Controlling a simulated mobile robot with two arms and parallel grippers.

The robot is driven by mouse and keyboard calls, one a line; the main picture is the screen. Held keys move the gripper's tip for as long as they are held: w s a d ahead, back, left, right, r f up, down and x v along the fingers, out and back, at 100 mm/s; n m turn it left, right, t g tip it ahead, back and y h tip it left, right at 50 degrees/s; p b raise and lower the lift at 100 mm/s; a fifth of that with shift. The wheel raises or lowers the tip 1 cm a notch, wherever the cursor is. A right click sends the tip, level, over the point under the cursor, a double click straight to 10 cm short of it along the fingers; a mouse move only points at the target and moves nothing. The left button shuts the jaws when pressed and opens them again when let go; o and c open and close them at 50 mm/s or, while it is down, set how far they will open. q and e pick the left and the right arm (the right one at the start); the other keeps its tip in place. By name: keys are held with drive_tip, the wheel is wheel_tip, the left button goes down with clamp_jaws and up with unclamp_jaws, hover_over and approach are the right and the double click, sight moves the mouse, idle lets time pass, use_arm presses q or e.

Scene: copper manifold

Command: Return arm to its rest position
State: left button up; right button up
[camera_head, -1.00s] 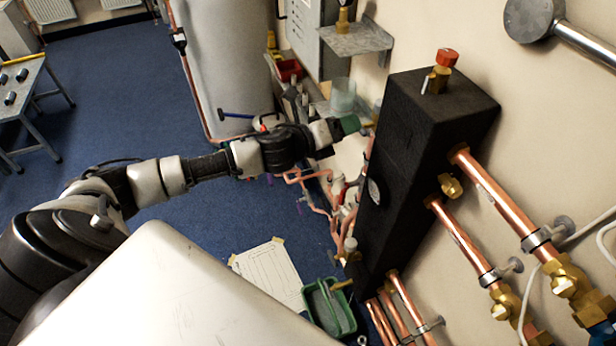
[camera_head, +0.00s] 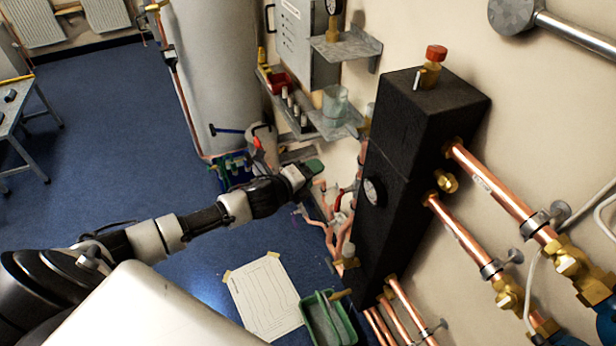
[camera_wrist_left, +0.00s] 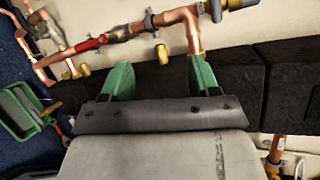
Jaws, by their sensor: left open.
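My left arm reaches in from the left in the head view, and its gripper (camera_head: 314,167) is beside the black insulated manifold block (camera_head: 421,150), to its left and above the floor. In the left wrist view the gripper's two green fingers (camera_wrist_left: 160,78) stand apart with nothing between them. Copper pipework with a red valve handle (camera_wrist_left: 88,44) lies beyond the fingertips there. The black block (camera_wrist_left: 290,80) also shows behind and to the right of the fingers. My right gripper is not in view.
Copper pipes (camera_head: 490,184) run along the wall at right. A shelf (camera_head: 335,122) with a clear beaker stands behind the gripper. A paper sheet (camera_head: 264,297) and green tray (camera_head: 328,318) lie below. A large grey cylinder (camera_head: 215,70) stands at back. Blue floor at left is open.

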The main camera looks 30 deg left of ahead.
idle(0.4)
use_arm(q)
drive_tip(key=s+a+f+n+g+y, duration=0.15)
drive_tip(key=s+f+n, duration=0.3)
drive_tip(key=f, duration=0.45)
drive_tip(key=s+a+f+n+g+y, duration=0.15)
drive_tip(key=s+f+n, duration=0.35)
drive_tip(key=f, duration=0.5)
drive_tip(key=s+f+n+g+y, duration=0.1)
drive_tip(key=s+f+n+g, duration=0.2)
drive_tip(key=s+f, duration=0.45)
drive_tip(key=s+d+f+n+g, duration=0.2)
drive_tip(key=s+f, duration=0.3)
drive_tip(key=s, duration=0.6)
drive_tip(key=s+d+f+n+g, duration=0.2)
drive_tip(key=s+f, duration=0.4)
drive_tip(key=s, duration=0.5)
drive_tip(key=s+d+f+n+g, duration=0.3)
drive_tip(key=s+f+n, duration=0.3)
drive_tip(key=s, duration=0.5)
drive_tip(key=shift+d+f, duration=0.2)
drive_tip(key=shift+d, duration=0.05)
